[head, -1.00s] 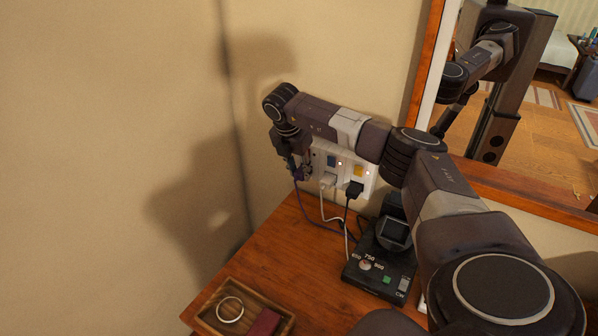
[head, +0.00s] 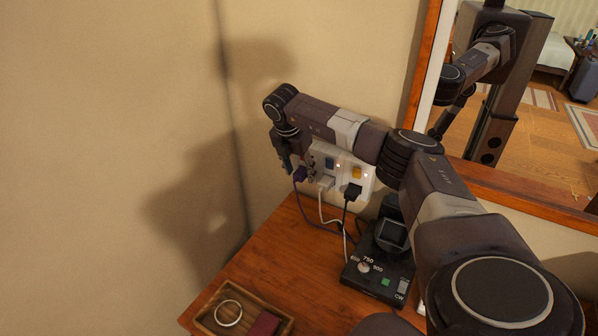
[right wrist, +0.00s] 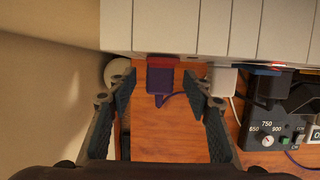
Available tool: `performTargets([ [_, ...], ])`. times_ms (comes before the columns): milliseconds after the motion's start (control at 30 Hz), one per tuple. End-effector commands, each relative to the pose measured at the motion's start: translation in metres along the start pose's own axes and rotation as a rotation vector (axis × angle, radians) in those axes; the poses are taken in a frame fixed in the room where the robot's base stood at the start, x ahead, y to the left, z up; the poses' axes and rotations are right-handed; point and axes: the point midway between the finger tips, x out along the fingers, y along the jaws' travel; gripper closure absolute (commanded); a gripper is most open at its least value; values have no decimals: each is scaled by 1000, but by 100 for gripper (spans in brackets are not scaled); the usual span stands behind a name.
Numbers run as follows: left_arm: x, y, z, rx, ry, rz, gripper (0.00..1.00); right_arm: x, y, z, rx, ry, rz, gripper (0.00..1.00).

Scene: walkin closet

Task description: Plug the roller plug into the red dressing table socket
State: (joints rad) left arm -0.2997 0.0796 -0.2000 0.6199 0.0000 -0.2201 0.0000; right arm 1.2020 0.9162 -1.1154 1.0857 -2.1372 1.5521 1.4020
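The roller plug, a dark purple block (right wrist: 160,82) with a purple cord, sits against the red socket (right wrist: 163,61) on the underside of the white socket unit in the right wrist view. No clear gap shows between them; how deep the pins sit is hidden. In the head view the purple plug (head: 299,174) is at the unit's left end. My right gripper (right wrist: 167,98) is open, with a finger to each side of the plug and visible space on both sides. In the head view the right gripper (head: 288,160) is partly hidden by its wrist. My left gripper is out of view.
A white plug (head: 325,183) and a black plug (head: 354,190) sit beside it on the wall unit (head: 367,185). Their cords hang towards a black control device (head: 378,270) on the wooden table (head: 270,255). A wooden tray (head: 210,320) stands in front. A mirror is at right.

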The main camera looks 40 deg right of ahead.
Motion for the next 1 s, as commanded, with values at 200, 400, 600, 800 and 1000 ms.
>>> performTargets([
  [200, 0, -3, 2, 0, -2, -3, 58, -3, 0, -1, -1, 1, 1, 54],
  [400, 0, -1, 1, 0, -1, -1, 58, -32, 1, 0, 0, 0, 4, 54],
  [600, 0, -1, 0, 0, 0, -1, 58, -76, 1, 0, -1, 0, 5, 54],
  [800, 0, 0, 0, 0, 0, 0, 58, -108, 1, 0, 0, 1, 2, 54],
  [1000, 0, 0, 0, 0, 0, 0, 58, -119, 0, 0, 0, 1, -1, 54],
])
